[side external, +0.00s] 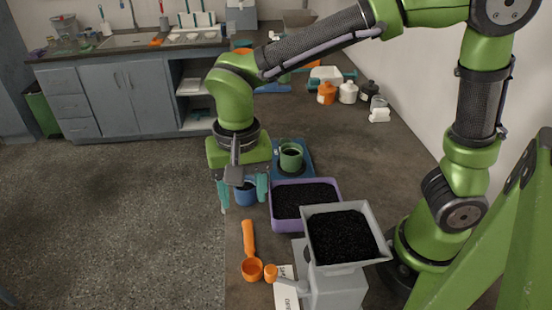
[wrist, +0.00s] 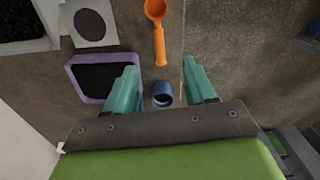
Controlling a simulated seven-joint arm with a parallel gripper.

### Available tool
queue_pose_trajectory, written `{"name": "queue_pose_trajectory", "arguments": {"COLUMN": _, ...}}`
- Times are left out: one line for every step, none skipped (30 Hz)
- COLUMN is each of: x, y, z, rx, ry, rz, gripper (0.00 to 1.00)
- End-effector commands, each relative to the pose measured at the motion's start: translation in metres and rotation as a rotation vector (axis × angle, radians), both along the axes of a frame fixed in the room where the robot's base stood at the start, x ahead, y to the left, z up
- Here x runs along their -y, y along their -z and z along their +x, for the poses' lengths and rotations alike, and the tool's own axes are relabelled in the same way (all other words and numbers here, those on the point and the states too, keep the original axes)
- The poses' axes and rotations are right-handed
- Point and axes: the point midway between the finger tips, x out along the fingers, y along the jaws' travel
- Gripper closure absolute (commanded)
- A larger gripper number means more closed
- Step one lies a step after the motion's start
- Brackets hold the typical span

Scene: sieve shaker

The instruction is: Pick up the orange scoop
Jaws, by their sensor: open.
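The orange scoop (side external: 249,240) lies on the bench near its left edge, bowl toward the camera and handle pointing back toward my gripper. In the wrist view the scoop (wrist: 159,38) is at the top centre, its handle pointing down the picture, beyond my fingertips. My gripper (side external: 242,199) is open and empty, with two teal fingers pointing down, farther back along the bench than the scoop. The fingers also show in the wrist view (wrist: 160,75), apart, with a blue cup (wrist: 162,95) seen in the gap between them. Nothing covers the scoop.
A purple tray (side external: 272,222) of dark grains stands right of the gripper. A green cup (side external: 291,157) stands behind. The bench's left edge is near.

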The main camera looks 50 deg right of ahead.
Motion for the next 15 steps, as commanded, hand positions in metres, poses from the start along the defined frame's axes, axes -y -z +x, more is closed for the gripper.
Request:
{"name": "queue_pose_trajectory", "arguments": {"x": 0.001, "y": -0.003, "z": 0.001, "rx": 0.002, "ry": 0.041, "rz": -0.002, "gripper": 0.45}}
{"name": "queue_pose_trajectory", "arguments": {"x": 0.001, "y": -0.003, "z": 0.000, "rx": -0.001, "ry": 0.061, "rz": -0.004, "gripper": 0.45}}
{"name": "queue_pose_trajectory", "arguments": {"x": 0.002, "y": -0.001, "z": -0.001, "rx": -0.006, "ry": 0.081, "rz": -0.007, "gripper": 0.45}}
{"name": "queue_pose_trajectory", "arguments": {"x": 0.002, "y": 0.001, "z": -0.001, "rx": -0.008, "ry": 0.090, "rz": -0.008, "gripper": 0.45}}
{"name": "queue_pose_trajectory", "arguments": {"x": 0.002, "y": 0.003, "z": -0.002, "rx": -0.009, "ry": 0.097, "rz": -0.008, "gripper": 0.45}}
{"name": "queue_pose_trajectory", "arguments": {"x": 0.003, "y": 0.009, "z": -0.002, "rx": -0.010, "ry": 0.099, "rz": -0.009, "gripper": 0.45}}
{"name": "queue_pose_trajectory", "arguments": {"x": 0.002, "y": 0.013, "z": -0.002, "rx": -0.011, "ry": 0.099, "rz": -0.008, "gripper": 0.45}}
{"name": "queue_pose_trajectory", "arguments": {"x": 0.003, "y": 0.019, "z": -0.002, "rx": -0.011, "ry": 0.099, "rz": -0.009, "gripper": 0.45}}
{"name": "queue_pose_trajectory", "arguments": {"x": 0.003, "y": 0.028, "z": -0.002, "rx": -0.012, "ry": 0.099, "rz": -0.009, "gripper": 0.45}}
{"name": "queue_pose_trajectory", "arguments": {"x": 0.003, "y": 0.034, "z": -0.002, "rx": -0.012, "ry": 0.099, "rz": -0.009, "gripper": 0.45}}
{"name": "queue_pose_trajectory", "arguments": {"x": 0.003, "y": 0.041, "z": -0.002, "rx": -0.013, "ry": 0.098, "rz": -0.010, "gripper": 0.45}}
{"name": "queue_pose_trajectory", "arguments": {"x": 0.003, "y": 0.050, "z": -0.002, "rx": -0.013, "ry": 0.098, "rz": -0.010, "gripper": 0.45}}
{"name": "queue_pose_trajectory", "arguments": {"x": 0.003, "y": 0.057, "z": -0.003, "rx": -0.013, "ry": 0.099, "rz": -0.009, "gripper": 0.45}}
{"name": "queue_pose_trajectory", "arguments": {"x": 0.003, "y": 0.064, "z": -0.003, "rx": -0.013, "ry": 0.099, "rz": -0.009, "gripper": 0.45}}
{"name": "queue_pose_trajectory", "arguments": {"x": 0.003, "y": 0.072, "z": -0.002, "rx": -0.012, "ry": 0.097, "rz": -0.010, "gripper": 0.45}}
